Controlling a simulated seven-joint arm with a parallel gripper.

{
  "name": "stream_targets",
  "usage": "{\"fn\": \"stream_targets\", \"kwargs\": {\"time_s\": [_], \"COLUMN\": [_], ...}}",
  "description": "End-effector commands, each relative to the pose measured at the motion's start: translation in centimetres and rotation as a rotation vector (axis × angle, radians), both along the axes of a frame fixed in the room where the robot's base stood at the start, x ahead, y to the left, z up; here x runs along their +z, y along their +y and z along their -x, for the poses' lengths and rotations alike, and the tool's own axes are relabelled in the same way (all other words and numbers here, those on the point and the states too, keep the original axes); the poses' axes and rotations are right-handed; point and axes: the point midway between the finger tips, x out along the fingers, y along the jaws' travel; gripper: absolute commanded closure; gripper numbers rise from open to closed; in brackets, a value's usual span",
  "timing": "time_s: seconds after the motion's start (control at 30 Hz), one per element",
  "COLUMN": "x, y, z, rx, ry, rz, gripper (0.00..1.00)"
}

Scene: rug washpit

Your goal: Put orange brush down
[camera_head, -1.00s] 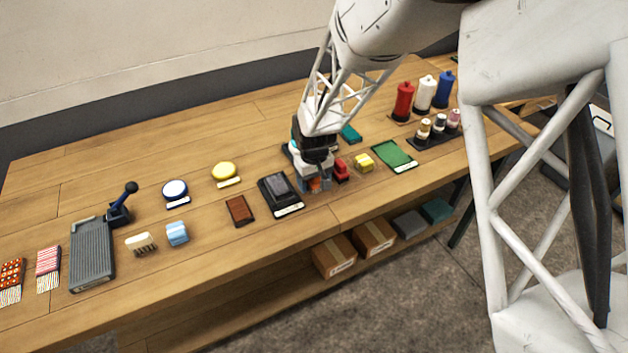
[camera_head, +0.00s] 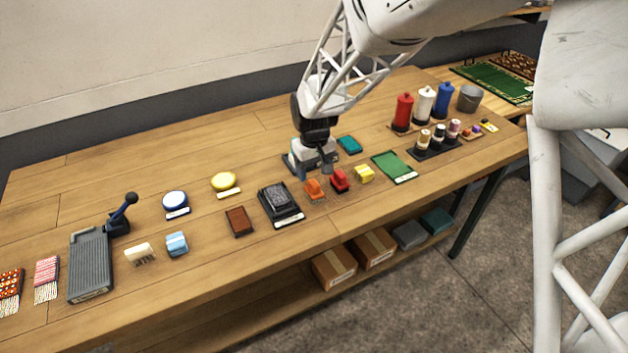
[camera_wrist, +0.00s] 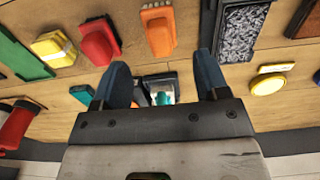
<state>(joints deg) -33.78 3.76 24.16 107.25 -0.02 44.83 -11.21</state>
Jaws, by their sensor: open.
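The orange brush (camera_head: 314,189) rests on the wooden table between the black tray and the red brush (camera_head: 339,181). In the wrist view the orange brush (camera_wrist: 158,30) lies ahead of the fingertips, apart from them.
A yellow brush (camera_head: 364,173) stands right of the red one, with a green pad (camera_head: 392,166) beyond. A black tray (camera_head: 280,203) with a dark textured block lies left. Bottles (camera_head: 403,112) stand at the back right. The table's front strip is clear.

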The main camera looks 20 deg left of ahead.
Motion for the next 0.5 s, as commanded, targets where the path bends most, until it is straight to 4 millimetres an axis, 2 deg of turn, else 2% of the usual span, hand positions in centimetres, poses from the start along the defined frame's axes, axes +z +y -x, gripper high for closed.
{"fn": "stream_targets", "kwargs": {"time_s": [0.2,0.5], "x": [2.7,3.7], "y": [0.0,0.0], "z": [0.0,0.0], "rx": [0.000,0.000], "ry": [-0.001,0.001], "rz": [-0.001,0.001], "gripper": [0.32,0.32]}}
